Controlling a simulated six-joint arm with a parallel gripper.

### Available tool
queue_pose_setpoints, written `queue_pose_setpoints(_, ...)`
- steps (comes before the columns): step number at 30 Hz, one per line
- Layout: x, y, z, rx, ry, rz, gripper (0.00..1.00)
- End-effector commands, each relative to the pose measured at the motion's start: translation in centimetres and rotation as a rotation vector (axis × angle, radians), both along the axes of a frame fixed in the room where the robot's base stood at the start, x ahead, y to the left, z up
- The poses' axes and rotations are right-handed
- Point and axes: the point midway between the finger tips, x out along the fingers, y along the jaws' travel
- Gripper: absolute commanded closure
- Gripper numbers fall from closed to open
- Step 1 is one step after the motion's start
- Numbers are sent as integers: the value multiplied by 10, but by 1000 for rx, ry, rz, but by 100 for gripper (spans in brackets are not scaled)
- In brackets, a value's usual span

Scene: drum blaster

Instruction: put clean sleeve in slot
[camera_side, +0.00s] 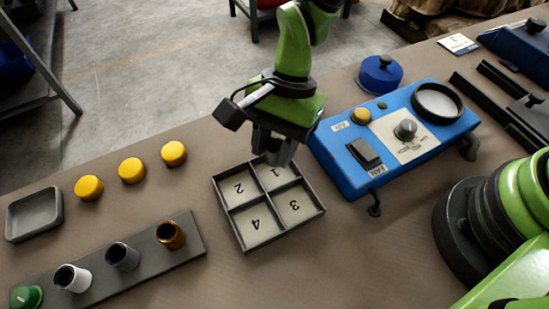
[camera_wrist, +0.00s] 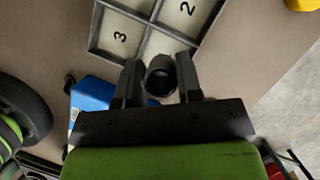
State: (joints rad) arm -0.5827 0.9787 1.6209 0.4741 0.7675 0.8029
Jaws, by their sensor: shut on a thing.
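My gripper (camera_side: 268,146) points down and is shut on a dark grey sleeve (camera_side: 280,152). In the wrist view the sleeve (camera_wrist: 160,77) sits upright between the two fingers (camera_wrist: 160,85), its round open end showing. It is at the outer edge of compartment 1 of the four-part slot tray (camera_side: 243,236); I cannot tell whether it touches the tray. The tray also shows in the wrist view (camera_wrist: 147,57). Its compartments 2, 3 and 4 look empty.
A blue machine (camera_side: 350,185) with a knob, switch and round dark-rimmed top stands close right of the tray. A blue lidded pot (camera_side: 379,75) is behind it. Three yellow caps (camera_side: 131,170), a grey dish (camera_side: 35,214) and a green dome (camera_side: 26,297) lie left.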

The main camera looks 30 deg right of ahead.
Motion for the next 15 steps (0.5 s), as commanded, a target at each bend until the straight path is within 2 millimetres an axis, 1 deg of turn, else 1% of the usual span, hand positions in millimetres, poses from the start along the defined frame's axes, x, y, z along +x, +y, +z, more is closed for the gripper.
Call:
queue_pose_setpoints(7, -1, 0, -36, -1, 2, 1, 97)
queue_pose_setpoints(10, 0, 0, -42, 0, -2, 1, 97)
queue_pose_setpoints(15, 0, 0, -42, 1, -2, 1, 97)
